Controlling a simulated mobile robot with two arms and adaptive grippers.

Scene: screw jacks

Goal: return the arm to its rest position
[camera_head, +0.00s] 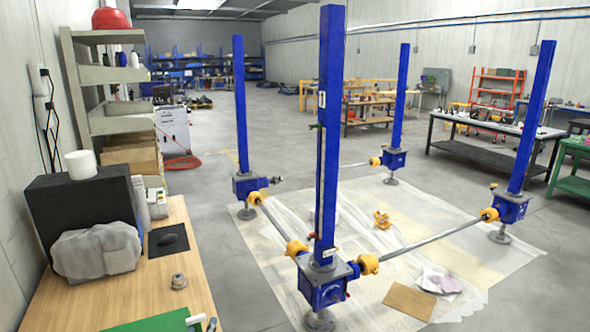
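Neither of my arms nor my grippers show in the head view. The screw jack assembly stands on the floor ahead. It has several blue upright posts, with the nearest post (330,130) tall in the middle. Its blue gearbox (322,282) sits at the foot. Other posts stand at the left (240,105), back (401,95) and right (532,115). Grey shafts (430,238) with yellow-orange couplings (368,264) join the gearboxes.
A grey shelf (98,85) stands behind. Plastic sheeting (280,265) and a brown board (410,301) lie under the jacks. Workbenches (490,150) stand right.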

